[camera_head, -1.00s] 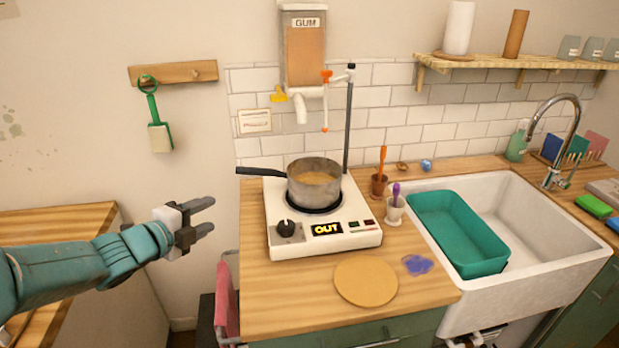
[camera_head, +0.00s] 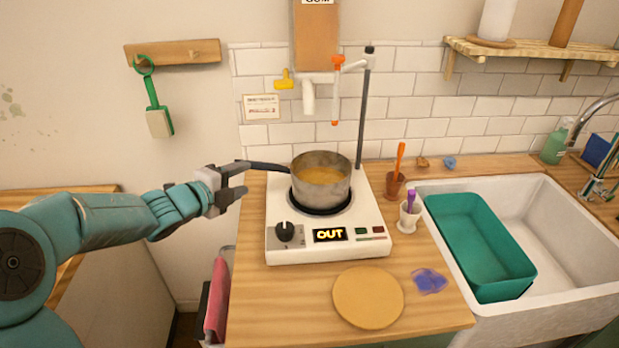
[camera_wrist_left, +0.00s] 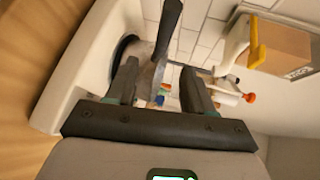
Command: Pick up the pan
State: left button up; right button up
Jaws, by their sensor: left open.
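The pan (camera_head: 321,184) is a grey metal pot holding yellowish liquid. It stands upright on the burner of the white hot plate (camera_head: 368,217), its dark handle (camera_head: 268,166) pointing left. My left gripper (camera_head: 245,178) is open at the handle's free end. In the head view the upper finger overlaps the handle's end. In the left wrist view the handle (camera_wrist_left: 169,26) shows ahead of the gap between the open fingers (camera_wrist_left: 158,75), with nothing clamped; the pan's body is partly hidden behind a finger. My right gripper is not in view.
A stand with a tap arm (camera_head: 364,110) rises behind the pan. A round board (camera_head: 368,297) lies in front. A pink cloth (camera_head: 217,300) hangs at the counter's left edge.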

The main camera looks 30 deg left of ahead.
aim_at(264, 167)
pick_arm(q)
jog(key=x, duration=0.5)
jog(key=shift+d+r+p, duration=0.15)
jog(key=shift+d+p, duration=0.15)
jog(key=shift+p, duration=0.05)
jog(key=shift+w+a, duration=0.1)
jog(key=shift+w, duration=0.25)
jog(key=p+x, duration=0.2)
jog(key=x, duration=0.2)
jog(key=shift+w, duration=0.4)
jog(key=shift+w+f, duration=0.15)
jog(key=shift+f, duration=0.1)
grip_shut()
jog(key=shift+r, duration=0.15)
